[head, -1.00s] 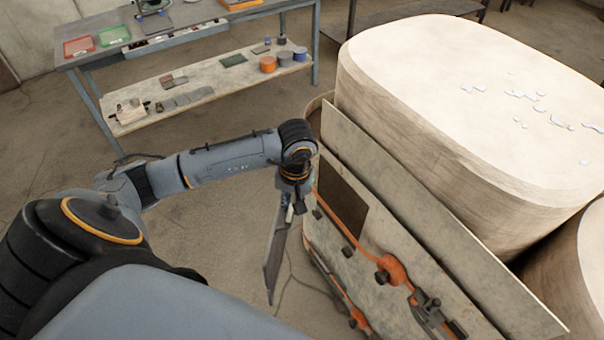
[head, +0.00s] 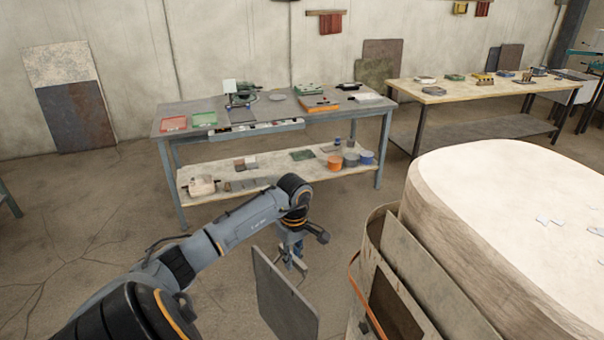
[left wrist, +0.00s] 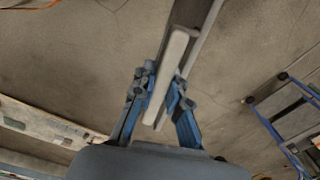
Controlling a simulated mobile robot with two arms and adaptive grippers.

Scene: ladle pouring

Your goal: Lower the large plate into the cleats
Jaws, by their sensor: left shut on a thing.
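My left gripper (head: 293,258) is shut on a pale bar-like handle (left wrist: 168,72) of a grey flat plate (head: 284,298). The plate hangs upright, a little turned, in open air above the floor. In the left wrist view the blue fingers (left wrist: 160,88) lie on both sides of the handle, and the plate (left wrist: 208,30) shows nearly edge-on. To its right stands a board (head: 365,290) with an orange strip and a dark rectangular panel (head: 396,308). A gap shows between the plate and this board. No cleats can be made out clearly now. My right gripper is not in view.
A large pale rounded block (head: 500,200) stands at the right, with a leaning panel (head: 425,265) against its side. A grey workbench (head: 240,112) with a loaded lower shelf stands behind my arm. A second table (head: 480,92) is further right. Floor at the left is clear.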

